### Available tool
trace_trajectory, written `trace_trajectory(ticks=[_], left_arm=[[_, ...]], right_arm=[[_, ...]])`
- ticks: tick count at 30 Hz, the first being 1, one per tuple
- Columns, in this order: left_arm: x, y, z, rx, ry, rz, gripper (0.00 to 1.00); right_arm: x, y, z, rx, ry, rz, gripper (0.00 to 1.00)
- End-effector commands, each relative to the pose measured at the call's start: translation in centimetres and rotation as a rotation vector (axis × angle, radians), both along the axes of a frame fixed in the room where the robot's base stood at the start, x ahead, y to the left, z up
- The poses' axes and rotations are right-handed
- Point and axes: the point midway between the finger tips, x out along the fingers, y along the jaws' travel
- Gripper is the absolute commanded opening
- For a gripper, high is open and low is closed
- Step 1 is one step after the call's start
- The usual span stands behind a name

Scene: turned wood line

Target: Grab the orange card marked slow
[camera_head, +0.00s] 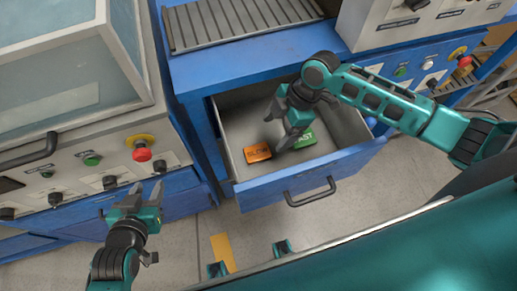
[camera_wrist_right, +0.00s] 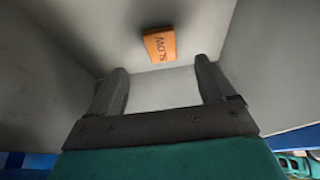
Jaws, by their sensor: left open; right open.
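The orange card (camera_head: 257,153) lies flat in the left part of an open blue drawer (camera_head: 313,177). In the right wrist view the orange card (camera_wrist_right: 159,45) reads SLOW and lies beyond the fingertips, between and past them. My right gripper (camera_head: 277,132) is open and empty, reaching down into the drawer, to the right of the orange card and not touching it. It also shows in the right wrist view (camera_wrist_right: 161,82). My left gripper (camera_head: 143,190) is open and empty, outside the drawer near the left machine's front.
A green card (camera_head: 305,140), marked with letters ending in ST, lies right of the orange card, partly hidden by my right gripper. A red button (camera_head: 142,151) and knobs stick out of the left machine. Grey floor lies in front.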

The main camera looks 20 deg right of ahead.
Motion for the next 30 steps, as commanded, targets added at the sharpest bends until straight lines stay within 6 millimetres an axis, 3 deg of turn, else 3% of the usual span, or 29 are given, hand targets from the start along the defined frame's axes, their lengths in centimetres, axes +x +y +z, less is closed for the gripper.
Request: trace_trajectory(ticks=[3,11,20,30], left_arm=[[-0.1,0.0,-0.6,0.001,0.004,0.000,0.43],[-0.2,0.1,-0.8,0.002,0.005,0.001,0.43],[-0.2,0.1,-1.4,0.002,0.005,0.000,0.43],[-0.1,0.1,-1.4,0.003,0.002,0.000,0.43]], right_arm=[[-0.1,0.9,-2.1,0.001,0.001,-0.001,0.83],[-0.1,1.9,-3.9,0.001,0.000,-0.001,0.83],[-0.3,4.0,-7.5,0.000,0.000,-0.002,0.83],[-0.3,4.2,-7.9,0.000,-0.001,-0.002,0.80]])
